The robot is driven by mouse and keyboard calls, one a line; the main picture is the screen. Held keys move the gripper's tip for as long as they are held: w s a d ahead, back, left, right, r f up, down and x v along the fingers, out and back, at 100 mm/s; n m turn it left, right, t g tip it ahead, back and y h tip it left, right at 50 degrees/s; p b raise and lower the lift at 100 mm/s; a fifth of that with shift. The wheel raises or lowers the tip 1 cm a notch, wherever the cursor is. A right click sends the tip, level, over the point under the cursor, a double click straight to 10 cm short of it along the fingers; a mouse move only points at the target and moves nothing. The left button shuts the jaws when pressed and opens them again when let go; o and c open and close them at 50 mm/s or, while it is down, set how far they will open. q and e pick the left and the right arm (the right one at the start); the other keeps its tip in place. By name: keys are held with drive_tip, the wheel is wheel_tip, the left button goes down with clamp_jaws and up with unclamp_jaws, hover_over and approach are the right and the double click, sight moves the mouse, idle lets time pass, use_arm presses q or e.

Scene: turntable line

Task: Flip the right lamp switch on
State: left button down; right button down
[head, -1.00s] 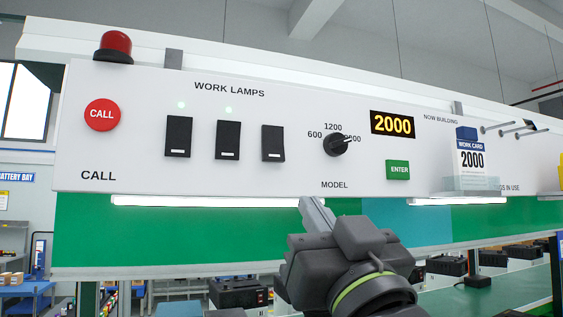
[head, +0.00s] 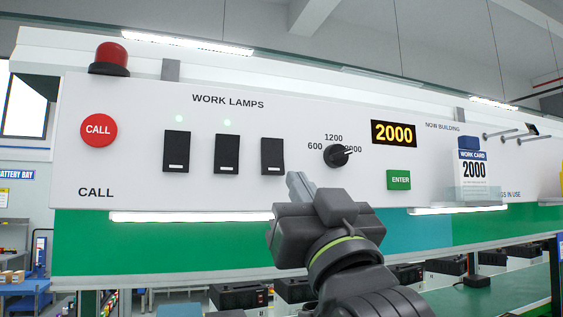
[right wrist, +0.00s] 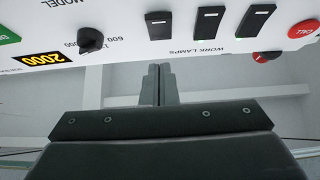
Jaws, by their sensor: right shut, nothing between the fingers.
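The right lamp switch (head: 273,156) is the rightmost of three black rockers on the white panel, with a pale bar at its lower end. No lit green dot shows above it. The left switch (head: 177,152) and middle switch (head: 227,154) each have a lit green dot above. My right gripper (head: 293,178) is shut and empty, its tips just below and right of the right switch, seemingly apart from it. In the right wrist view, where the panel appears upside down, the right switch (right wrist: 159,24) lies straight beyond the shut fingers (right wrist: 159,70). My left gripper is not in view.
The model knob (head: 337,156), green ENTER button (head: 399,180) and display (head: 394,133) reading 2000 are to the right. The red CALL button (head: 98,130) is at the left. A work card (head: 472,168) stands in a clear holder. A lit lamp strip (head: 190,216) runs below the panel.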

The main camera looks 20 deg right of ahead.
sight(275, 163)
drive_tip(key=w+p, duration=0.1)
drive_tip(key=w, duration=0.1)
drive_tip(key=w+r+p, duration=0.1)
drive_tip(key=w, duration=0.1)
drive_tip(key=w+r+p, duration=0.1)
drive_tip(key=w, duration=0.1)
drive_tip(key=shift+a+r, duration=0.15)
drive_tip(key=shift+w, duration=0.55)
drive_tip(key=shift+f, duration=0.2)
